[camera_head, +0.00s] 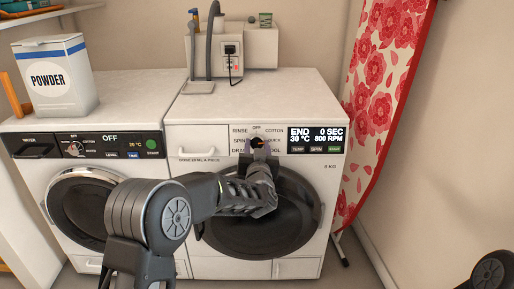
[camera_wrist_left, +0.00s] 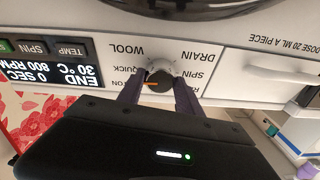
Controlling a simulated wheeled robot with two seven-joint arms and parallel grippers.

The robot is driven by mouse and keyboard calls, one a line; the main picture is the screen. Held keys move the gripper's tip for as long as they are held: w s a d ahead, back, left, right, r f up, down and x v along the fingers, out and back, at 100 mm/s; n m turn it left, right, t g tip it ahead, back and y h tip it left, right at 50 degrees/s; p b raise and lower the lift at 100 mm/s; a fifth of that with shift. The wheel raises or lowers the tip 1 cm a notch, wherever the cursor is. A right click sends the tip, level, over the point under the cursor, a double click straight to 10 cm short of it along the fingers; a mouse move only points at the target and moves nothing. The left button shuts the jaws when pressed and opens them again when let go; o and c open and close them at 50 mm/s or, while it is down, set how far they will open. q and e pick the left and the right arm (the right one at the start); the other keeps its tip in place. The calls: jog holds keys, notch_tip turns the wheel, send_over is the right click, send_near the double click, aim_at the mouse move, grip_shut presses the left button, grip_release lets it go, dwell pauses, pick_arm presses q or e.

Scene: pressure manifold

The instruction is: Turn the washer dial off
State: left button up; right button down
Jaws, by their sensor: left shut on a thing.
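The right washer (camera_head: 181,141) has a dark round dial (camera_head: 257,142) on its front panel, ringed by the words OFF, COTTON, QUICK, WOOL, DRAIN, SPIN and RINSE. My left gripper (camera_head: 257,148) is shut on this dial, one finger on each side. The left wrist view, upside down, shows the dial (camera_wrist_left: 160,77) between the fingers of the gripper (camera_wrist_left: 158,84). An orange mark on the dial points roughly toward the QUICK side; its exact setting is hard to tell. The washer's display (camera_head: 315,135) is lit and reads END, 0 SEC, 30 °C, 800 RPM. My right gripper is out of view.
A second machine (camera_head: 40,178) with its own dial (camera_head: 74,148) and an OFF display stands at the left. A POWDER box (camera_head: 55,80) sits on it. A floral ironing board (camera_head: 385,85) leans at the right. A detergent drawer (camera_wrist_left: 265,75) is beside the dial.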

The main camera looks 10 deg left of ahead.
pick_arm(q)
jog(key=n+y, duration=0.1)
jog(key=n, duration=0.3)
jog(key=shift+d+g+b, duration=0.1)
jog(key=shift+g+b, duration=0.2)
jog(key=shift+b, duration=0.1)
jog(key=n+g+y, duration=0.1)
jog(key=n, duration=0.3)
jog(key=shift+r+n, duration=0.1)
jog(key=shift+n, duration=0.3)
jog(key=n+g, duration=0.1)
jog(key=n, duration=0.3)
jog(key=shift+w+r+n+p, duration=0.1)
jog(key=shift+n+p, duration=0.25)
jog(key=shift+n, duration=0.05)
jog(key=n, duration=0.2)
jog(key=n+g+p, duration=0.1)
jog(key=n, duration=0.2)
jog(key=shift+g, duration=0.3)
jog(key=shift+n, duration=0.3)
jog(key=o, duration=1.4)
jog(key=shift+d, duration=0.1)
jog(key=shift+c, duration=0.2)
jog(key=shift+r, duration=0.1)
